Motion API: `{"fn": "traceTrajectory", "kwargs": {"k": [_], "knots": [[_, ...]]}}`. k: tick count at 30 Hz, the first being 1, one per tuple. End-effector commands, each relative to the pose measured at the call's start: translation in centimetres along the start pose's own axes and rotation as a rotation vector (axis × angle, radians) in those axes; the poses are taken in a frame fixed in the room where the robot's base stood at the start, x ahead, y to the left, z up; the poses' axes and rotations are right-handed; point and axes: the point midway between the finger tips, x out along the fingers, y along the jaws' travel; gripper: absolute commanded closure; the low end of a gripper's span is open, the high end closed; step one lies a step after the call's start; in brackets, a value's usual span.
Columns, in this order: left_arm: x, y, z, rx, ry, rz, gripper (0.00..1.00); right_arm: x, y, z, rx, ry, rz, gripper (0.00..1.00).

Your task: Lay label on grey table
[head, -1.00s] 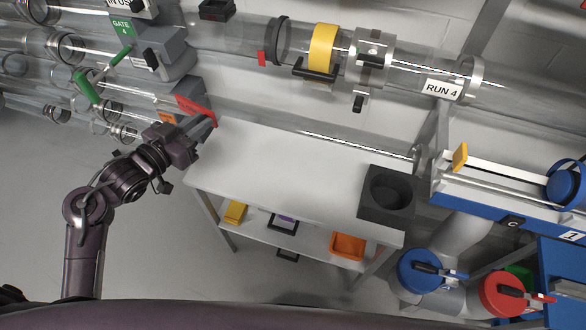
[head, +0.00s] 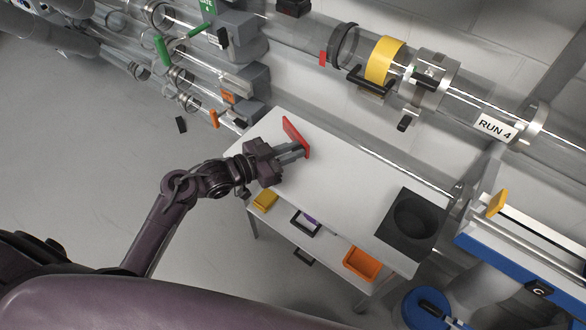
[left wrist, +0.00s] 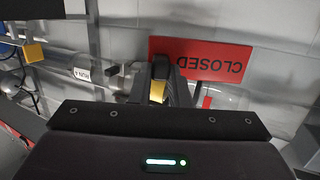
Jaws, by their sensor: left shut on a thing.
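The label is a flat red plate (head: 296,137), seen nearly edge-on in the head view. In the left wrist view the label (left wrist: 215,60) reads "CLOSED", upside down. My left gripper (head: 303,151) is shut on the label and holds it over the left end of the grey table (head: 330,185). From this angle I cannot tell whether the label touches the tabletop. The gripper covers part of the label's edge. My right gripper is not in view.
A dark block with a round hole (head: 417,220) stands on the table's right end. The tabletop between it and the label is clear. A shelf below holds a yellow box (head: 265,200) and an orange bin (head: 362,263). Clear tubes (head: 300,50) run behind the table.

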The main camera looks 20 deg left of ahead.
Motion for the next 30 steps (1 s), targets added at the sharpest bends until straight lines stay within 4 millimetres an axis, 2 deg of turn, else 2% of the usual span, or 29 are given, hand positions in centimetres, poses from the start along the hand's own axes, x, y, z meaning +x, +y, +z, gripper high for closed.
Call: {"fn": "traceTrajectory", "kwargs": {"k": [1, 3, 8, 15, 20, 29, 30], "knots": [[0.2, 0.0, 1.2, -0.002, 0.001, -0.001, 1.0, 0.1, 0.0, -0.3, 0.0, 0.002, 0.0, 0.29], [0.3, -0.1, 2.2, -0.001, 0.0, -0.001, 1.0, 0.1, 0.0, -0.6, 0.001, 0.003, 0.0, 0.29], [0.6, 0.0, 3.3, 0.0, 0.002, -0.001, 1.0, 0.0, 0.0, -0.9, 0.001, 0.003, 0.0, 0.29], [1.0, 0.0, 6.5, -0.001, 0.001, 0.0, 1.0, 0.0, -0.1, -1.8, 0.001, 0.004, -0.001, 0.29], [1.1, 0.0, 6.8, 0.002, 0.003, 0.0, 1.0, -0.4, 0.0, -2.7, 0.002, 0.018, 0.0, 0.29], [1.1, 0.0, 7.2, 0.001, 0.002, 0.0, 1.0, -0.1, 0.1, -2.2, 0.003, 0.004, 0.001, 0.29], [1.1, 0.0, 7.1, 0.001, 0.002, 0.0, 0.79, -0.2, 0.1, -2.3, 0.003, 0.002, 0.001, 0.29]]}}
